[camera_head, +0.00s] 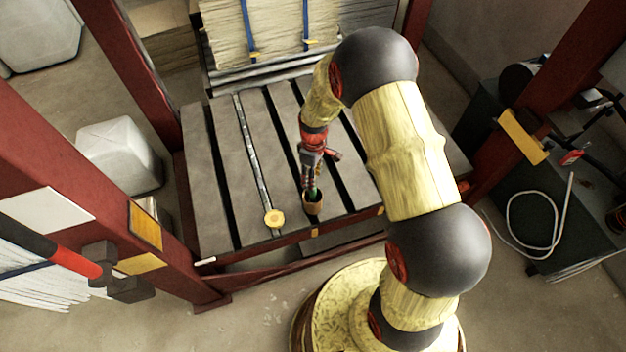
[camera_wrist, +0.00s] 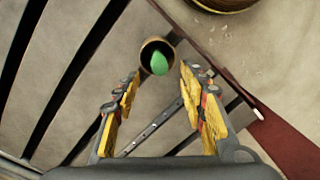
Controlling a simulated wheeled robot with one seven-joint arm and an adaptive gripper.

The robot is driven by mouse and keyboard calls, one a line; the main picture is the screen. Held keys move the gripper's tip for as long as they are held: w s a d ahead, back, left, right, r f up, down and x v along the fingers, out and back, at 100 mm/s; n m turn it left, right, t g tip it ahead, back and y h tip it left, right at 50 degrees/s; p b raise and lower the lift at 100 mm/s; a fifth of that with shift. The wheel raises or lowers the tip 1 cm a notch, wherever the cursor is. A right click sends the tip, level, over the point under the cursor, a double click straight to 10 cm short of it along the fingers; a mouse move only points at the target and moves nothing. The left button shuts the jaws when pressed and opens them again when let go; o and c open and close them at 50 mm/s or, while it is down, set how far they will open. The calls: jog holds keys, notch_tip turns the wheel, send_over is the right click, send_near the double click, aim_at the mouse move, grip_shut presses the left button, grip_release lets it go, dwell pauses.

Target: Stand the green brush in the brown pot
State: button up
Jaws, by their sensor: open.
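The brown pot (camera_head: 313,207) stands on the slatted table near its front edge. In the wrist view the round pot (camera_wrist: 149,45) shows at the top middle. The green brush (camera_head: 313,190) shows between my gripper and the pot in the head view. In the wrist view its green end (camera_wrist: 159,64) overlaps the pot's mouth and appears to be inside the rim; its lower part is hidden. My gripper (camera_head: 311,178) is above the pot, pointing down. In the wrist view my gripper (camera_wrist: 160,82) has its fingers spread apart, with nothing held between them.
The grey slatted table (camera_head: 220,170) has dark gaps between its slats. Red posts (camera_head: 125,70) frame the table. Stacked sheets (camera_head: 265,30) are at the back.

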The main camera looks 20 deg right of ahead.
notch_tip(320, 180, up, 10)
jog(key=shift+w+d+f, duration=0.15)
jog(key=shift+w+f, duration=0.1)
jog(key=shift+w, duration=0.05)
dwell(0.9)
jog(key=s+r+m+t, duration=0.2)
jog(key=s+r+m, duration=0.1)
jog(key=s+r, duration=0.4)
jog(key=s+r+m+t+p, duration=0.1)
jog(key=s+r+m+t, duration=0.1)
jog(key=s+r, duration=0.6)
jog(key=s+r+m+t, duration=0.2)
jog(key=s+r, duration=0.6)
jog(key=r, duration=0.9)
jog(key=shift+a+m, duration=0.25)
jog(key=shift+m, duration=0.65)
